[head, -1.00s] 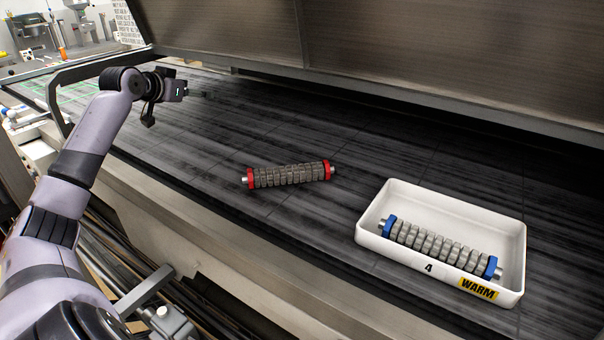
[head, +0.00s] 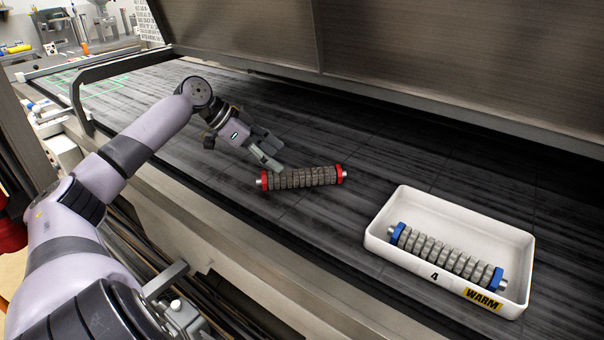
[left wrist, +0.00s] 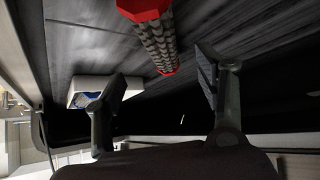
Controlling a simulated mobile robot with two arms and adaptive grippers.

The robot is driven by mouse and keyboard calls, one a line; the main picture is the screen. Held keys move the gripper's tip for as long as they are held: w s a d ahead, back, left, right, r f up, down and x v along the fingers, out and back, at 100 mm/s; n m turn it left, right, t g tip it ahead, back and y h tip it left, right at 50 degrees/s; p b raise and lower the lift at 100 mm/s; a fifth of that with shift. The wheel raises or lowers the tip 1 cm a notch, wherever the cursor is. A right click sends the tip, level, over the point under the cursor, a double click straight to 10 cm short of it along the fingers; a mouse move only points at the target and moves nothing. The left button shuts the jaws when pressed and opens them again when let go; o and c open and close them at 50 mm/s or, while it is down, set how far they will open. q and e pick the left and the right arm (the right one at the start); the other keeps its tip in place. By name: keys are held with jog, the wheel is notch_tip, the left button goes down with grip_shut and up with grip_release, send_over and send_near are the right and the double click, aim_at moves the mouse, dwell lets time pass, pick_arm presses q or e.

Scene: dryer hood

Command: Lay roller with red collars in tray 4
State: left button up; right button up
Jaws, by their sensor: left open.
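The roller with red collars (head: 303,178) lies on the dark belt left of tray 4. In the left wrist view the roller (left wrist: 157,42) shows ahead of the fingers, its near collar at the top edge. My left gripper (head: 270,151) is open and empty just behind and left of the roller's left part, apparently above the belt; whether it touches cannot be told. It also shows in the left wrist view (left wrist: 160,85). Tray 4 (head: 383,243) is white, marked "4" and "WARM", and holds a roller with blue collars (head: 446,256). My right gripper is not seen.
A large metal hood (head: 430,60) overhangs the back of the belt (head: 345,250). A metal rail (head: 110,80) stands at the far left. The belt between the red-collared roller and the tray is clear.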

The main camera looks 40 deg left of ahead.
aim_at(295, 170)
pick_arm(q)
jog(key=p+x, duration=0.1)
jog(key=x, duration=0.2)
jog(key=shift+w+d+f, duration=0.1)
jog(key=shift+w+f, duration=0.05)
jog(key=shift+w+d+f+p, duration=0.3)
jog(key=shift+f+p, duration=0.05)
jog(key=p+x, duration=0.1)
jog(key=x, duration=0.2)
jog(key=shift+w+f, duration=0.15)
jog(key=shift+w, duration=0.05)
jog(key=shift+w+d+f, duration=0.1)
jog(key=shift+w+f, duration=0.1)
jog(key=shift+f, duration=0.15)
jog(key=c, duration=1.5)
grip_shut()
jog(key=shift+r, duration=0.1)
